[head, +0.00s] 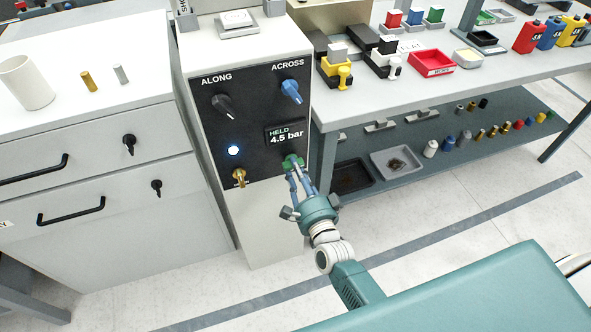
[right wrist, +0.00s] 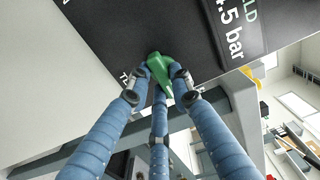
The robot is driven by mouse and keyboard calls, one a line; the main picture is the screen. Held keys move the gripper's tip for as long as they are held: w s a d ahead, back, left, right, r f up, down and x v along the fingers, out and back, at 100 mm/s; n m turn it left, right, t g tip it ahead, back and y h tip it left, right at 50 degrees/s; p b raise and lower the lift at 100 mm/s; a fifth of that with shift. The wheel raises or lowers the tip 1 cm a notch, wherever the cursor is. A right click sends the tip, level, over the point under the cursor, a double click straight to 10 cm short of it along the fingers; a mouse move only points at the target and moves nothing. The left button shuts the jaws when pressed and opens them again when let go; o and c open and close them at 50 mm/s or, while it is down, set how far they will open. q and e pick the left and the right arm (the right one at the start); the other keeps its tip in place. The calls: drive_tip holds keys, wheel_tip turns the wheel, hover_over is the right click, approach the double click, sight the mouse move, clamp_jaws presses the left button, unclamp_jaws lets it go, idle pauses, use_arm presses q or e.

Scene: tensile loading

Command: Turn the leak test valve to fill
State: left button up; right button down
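The dark control panel (head: 255,120) faces me on a white cabinet. A green valve handle (right wrist: 160,72) sits at its lower right, below a display (head: 285,135) reading "HELD 4.5 bar". In the head view the green handle (head: 291,162) is partly covered by my fingers. My right gripper (head: 294,170) reaches up to it from below. In the right wrist view its blue fingers (right wrist: 160,78) close on both sides of the handle, with the third finger below. Lettering beside the handle is mostly hidden; "TE" shows. My left gripper is not in view.
The panel also has a black ALONG knob (head: 224,105), a blue ACROSS knob (head: 291,91), a lit white button (head: 233,150) and a brass valve (head: 240,177). Drawers (head: 100,180) stand left; a bench (head: 450,90) with parts stands right. Floor in front is open.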

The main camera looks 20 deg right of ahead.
drive_tip(key=shift+n, duration=0.3)
drive_tip(key=shift+d+r+n+p, duration=0.15)
drive_tip(key=shift+n+p, duration=0.75)
drive_tip(key=shift+n, duration=3.35)
drive_tip(key=shift+d+n+p, duration=0.1)
drive_tip(key=shift+n+p, duration=0.8)
drive_tip(key=shift+n, duration=3.35)
drive_tip(key=c, duration=1.5)
unclamp_jaws()
drive_tip(key=shift+c, duration=0.2)
drive_tip(key=s, duration=1.2)
drive_tip(key=shift+d, duration=0.2)
